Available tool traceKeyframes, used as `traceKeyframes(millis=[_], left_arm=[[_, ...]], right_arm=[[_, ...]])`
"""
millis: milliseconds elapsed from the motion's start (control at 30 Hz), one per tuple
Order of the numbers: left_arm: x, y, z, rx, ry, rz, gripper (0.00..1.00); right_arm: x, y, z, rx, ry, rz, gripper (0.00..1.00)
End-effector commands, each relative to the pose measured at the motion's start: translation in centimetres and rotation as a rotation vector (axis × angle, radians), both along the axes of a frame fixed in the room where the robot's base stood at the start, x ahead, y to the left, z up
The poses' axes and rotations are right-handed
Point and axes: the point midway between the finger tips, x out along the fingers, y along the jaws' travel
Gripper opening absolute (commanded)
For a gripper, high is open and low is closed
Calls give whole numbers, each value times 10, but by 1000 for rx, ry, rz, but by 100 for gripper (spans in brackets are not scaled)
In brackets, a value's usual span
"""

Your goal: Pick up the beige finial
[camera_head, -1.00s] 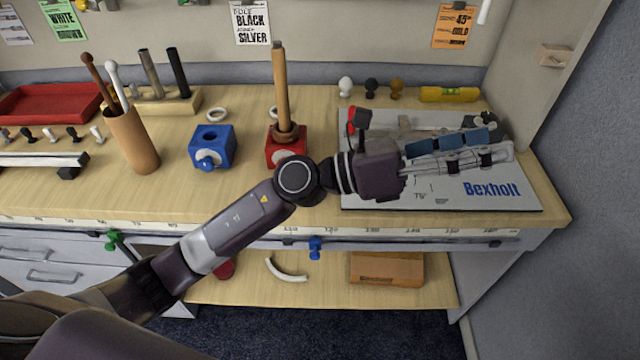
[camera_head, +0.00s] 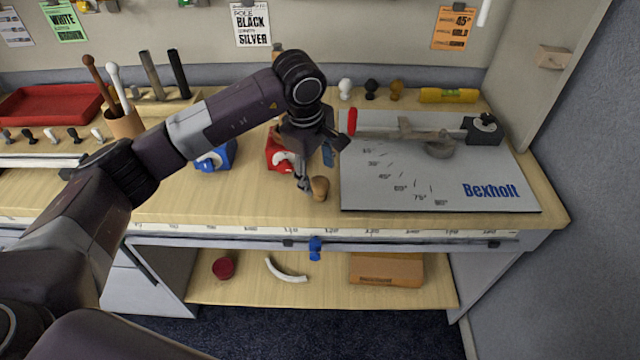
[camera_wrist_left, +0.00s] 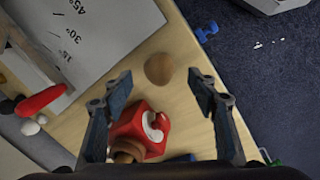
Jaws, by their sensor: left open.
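The beige finial (camera_head: 320,188), small and rounded, stands on the wooden table just left of the white Bexholt board. In the left wrist view the beige finial (camera_wrist_left: 159,69) is a round tan top seen between and beyond the fingertips. My left gripper (camera_head: 316,172) points down just above and beside it, with its fingers spread and nothing between them. In the left wrist view my left gripper (camera_wrist_left: 160,87) has one finger on each side, apart from the finial. My right gripper is not in view.
The red block (camera_head: 279,155) stands close behind the left gripper, partly hidden by it. The blue block (camera_head: 215,157) is farther left. The Bexholt board (camera_head: 440,190) lies to the right. White, black and brown finials (camera_head: 371,88) line the back. Table in front of the finial is clear.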

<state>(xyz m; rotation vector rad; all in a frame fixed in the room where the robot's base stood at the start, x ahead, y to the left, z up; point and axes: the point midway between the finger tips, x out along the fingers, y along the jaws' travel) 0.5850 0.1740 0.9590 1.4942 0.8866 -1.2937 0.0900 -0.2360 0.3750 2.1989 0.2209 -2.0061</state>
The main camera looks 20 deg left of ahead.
Motion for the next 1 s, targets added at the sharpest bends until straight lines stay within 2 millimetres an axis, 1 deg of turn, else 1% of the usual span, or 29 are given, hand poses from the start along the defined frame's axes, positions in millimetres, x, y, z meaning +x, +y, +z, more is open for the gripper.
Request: traceKeyframes(millis=[200,333,467,667,1000], left_arm=[[5,1,-27,-3,5,1,54],[9,0,-45,-4,3,0,54],[11,0,-52,-4,-1,0,54],[11,0,-53,-3,-1,-1,53],[11,0,-53,-5,-1,0,15]], right_arm=[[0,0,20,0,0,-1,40],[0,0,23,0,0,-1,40],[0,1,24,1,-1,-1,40],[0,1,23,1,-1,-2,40],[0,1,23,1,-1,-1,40]])
